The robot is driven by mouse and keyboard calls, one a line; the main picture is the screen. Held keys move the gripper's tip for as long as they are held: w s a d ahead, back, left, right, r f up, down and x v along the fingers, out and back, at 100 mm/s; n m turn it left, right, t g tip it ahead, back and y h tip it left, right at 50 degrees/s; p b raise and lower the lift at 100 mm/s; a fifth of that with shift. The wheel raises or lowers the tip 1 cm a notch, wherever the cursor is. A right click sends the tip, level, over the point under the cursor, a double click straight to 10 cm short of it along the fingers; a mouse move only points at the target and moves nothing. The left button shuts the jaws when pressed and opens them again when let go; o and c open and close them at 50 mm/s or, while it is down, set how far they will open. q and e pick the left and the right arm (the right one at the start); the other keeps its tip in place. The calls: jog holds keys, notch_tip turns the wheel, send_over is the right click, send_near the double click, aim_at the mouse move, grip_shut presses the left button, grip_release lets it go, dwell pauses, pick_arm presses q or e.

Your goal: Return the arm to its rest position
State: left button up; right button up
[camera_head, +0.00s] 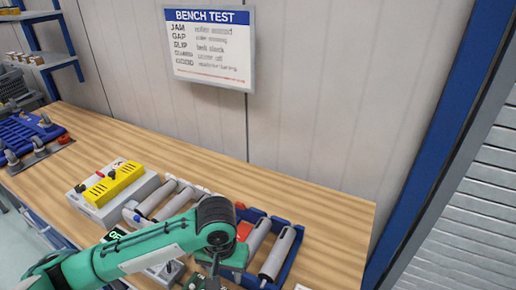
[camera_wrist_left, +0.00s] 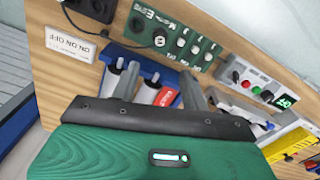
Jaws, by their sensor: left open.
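My left arm comes in from the lower left in the head view, in green with dark joints. It reaches over the front of the wooden bench (camera_head: 335,235). My left gripper (camera_head: 214,268) points down near the bench's front edge, partly hidden by its own wrist. In the left wrist view its two grey fingers (camera_wrist_left: 160,82) are apart, with no object clearly held. Beyond them is a blue tray (camera_wrist_left: 112,50) holding pale cylinders and a red-labelled piece (camera_wrist_left: 166,97). My right gripper is not in view.
The blue tray (camera_head: 291,262) with grey cylinders stands right of my wrist. A grey box with a yellow block (camera_head: 113,183) and several cylinders (camera_head: 160,195) lie left of it. A green switch panel (camera_wrist_left: 180,40) is close by.

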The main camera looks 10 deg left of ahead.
pick_arm(q)
jog(key=s+d+f+m+t+h, duration=0.1)
jog(key=s+d+f+m+h, duration=0.1)
jog(key=s+d+f+h, duration=0.15)
jog(key=s+a+f+t+y, duration=0.1)
jog(key=s+a+f+y, duration=0.1)
jog(key=s+a+f, duration=0.35)
jog(key=s+a+f+t+y, duration=0.1)
jog(key=s+a+f, duration=0.1)
jog(key=s+a, duration=0.6)
jog(key=s+a+f+b+x, duration=0.1)
jog(key=s+x, duration=0.2)
jog(key=x, duration=1.2)
jog(key=s+f+b+x, duration=0.1)
jog(key=s+x, duration=0.3)
jog(key=x, duration=1.1)
jog(key=s+a+f+g, duration=0.1)
jog(key=s+a+f, duration=0.1)
jog(key=s+f, duration=0.7)
jog(key=s+a+f+g+b, duration=0.1)
jog(key=s+a+f, duration=0.1)
jog(key=s+f, duration=0.8)
notch_tip(320, 180, down, 3)
jog(key=shift+f, duration=0.25)
